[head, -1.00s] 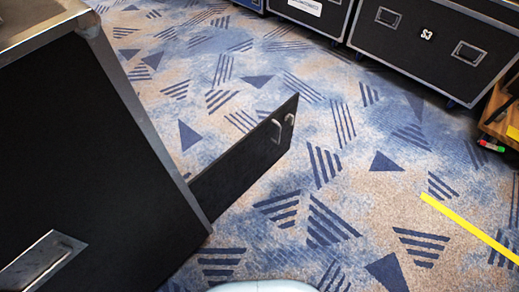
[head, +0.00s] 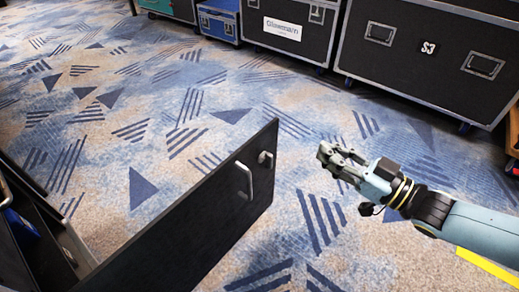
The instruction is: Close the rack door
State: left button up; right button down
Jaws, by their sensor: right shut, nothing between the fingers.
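My left gripper is not in view.
Black flight cases, one marked S3 (head: 425,60) and one labelled Glinemann (head: 290,30), line the back. A smaller blue case (head: 218,20) stands beside them. A yellow tape strip (head: 487,264) lies on the carpet at the lower right. The patterned carpet beyond the door is clear.

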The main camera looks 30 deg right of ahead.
notch_tip(320, 180, down, 4)
jog(key=b, duration=0.2)
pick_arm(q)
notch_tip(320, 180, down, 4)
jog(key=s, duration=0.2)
pick_arm(e)
jog(key=b, duration=0.4)
send_near(268, 132)
jog(key=x, duration=0.6)
jog(key=shift+w+f, duration=0.1)
jog(key=shift+f, duration=0.1)
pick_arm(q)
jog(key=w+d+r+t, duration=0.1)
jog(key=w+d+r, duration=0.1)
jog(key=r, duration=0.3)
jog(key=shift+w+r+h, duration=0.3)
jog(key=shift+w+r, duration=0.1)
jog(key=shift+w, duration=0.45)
pick_arm(e)
jog(key=shift+w+a+r, duration=0.1)
jog(key=shift+w+a, duration=0.05)
jog(key=shift+w, duration=0.4)
